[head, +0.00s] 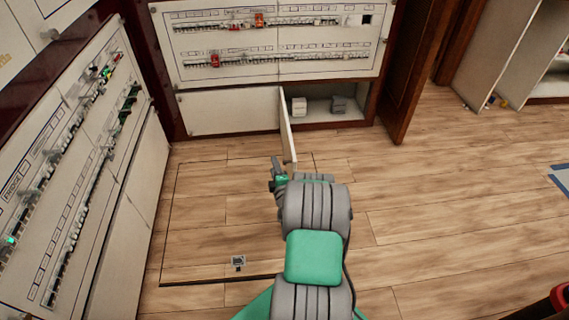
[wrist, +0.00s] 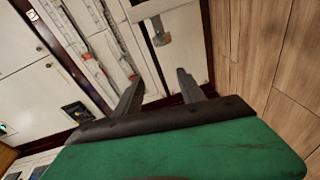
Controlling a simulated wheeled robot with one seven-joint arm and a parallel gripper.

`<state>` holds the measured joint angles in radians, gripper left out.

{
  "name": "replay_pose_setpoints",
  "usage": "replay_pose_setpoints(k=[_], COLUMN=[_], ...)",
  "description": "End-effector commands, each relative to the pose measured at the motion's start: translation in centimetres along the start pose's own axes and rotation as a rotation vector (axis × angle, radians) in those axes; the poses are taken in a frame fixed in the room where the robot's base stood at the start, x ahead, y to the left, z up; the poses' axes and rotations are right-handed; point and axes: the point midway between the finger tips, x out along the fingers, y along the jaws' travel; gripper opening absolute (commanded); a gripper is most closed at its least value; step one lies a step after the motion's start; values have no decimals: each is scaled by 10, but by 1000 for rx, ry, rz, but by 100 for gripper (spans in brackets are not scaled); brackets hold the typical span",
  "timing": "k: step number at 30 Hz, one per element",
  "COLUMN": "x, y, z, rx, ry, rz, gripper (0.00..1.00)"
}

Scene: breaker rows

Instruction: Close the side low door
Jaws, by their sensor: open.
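An open low white door (head: 287,127) stands swung out from the low cabinet of the facing panel, seen nearly edge-on in the head view. Behind it is an open low compartment (head: 325,119) with two small boxes inside. My gripper (head: 277,172) is close to the near end of this door; I cannot tell whether it touches. In the wrist view my gripper (wrist: 157,90) has its two fingers spread, with nothing visible between them. A pale panel lies beyond the fingers, with a small metal fitting (wrist: 158,28) on it.
A shut white low panel (head: 230,112) is left of the compartment. Breaker rows (head: 265,45) are above. Another breaker panel (head: 75,150) stands at the left. A brown wooden upright (head: 405,80) stands at the right.

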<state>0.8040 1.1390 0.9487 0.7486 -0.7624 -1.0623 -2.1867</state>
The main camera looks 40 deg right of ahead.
Motion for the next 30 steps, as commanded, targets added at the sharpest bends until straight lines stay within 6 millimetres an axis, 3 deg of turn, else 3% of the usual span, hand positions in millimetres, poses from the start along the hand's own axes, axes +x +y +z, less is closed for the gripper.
replay_pose_setpoints(k=[1,3,6,19,30], x=[-15,-28,-32,34,42], y=[-13,-20,-23,-19,-16], z=[20,36,45,52,54], rx=[-33,-75,-100,-103,-100], ry=[-56,-110,-140,-136,-138], rz=[31,64,82,83,81], gripper=[47,47,47,47,44])
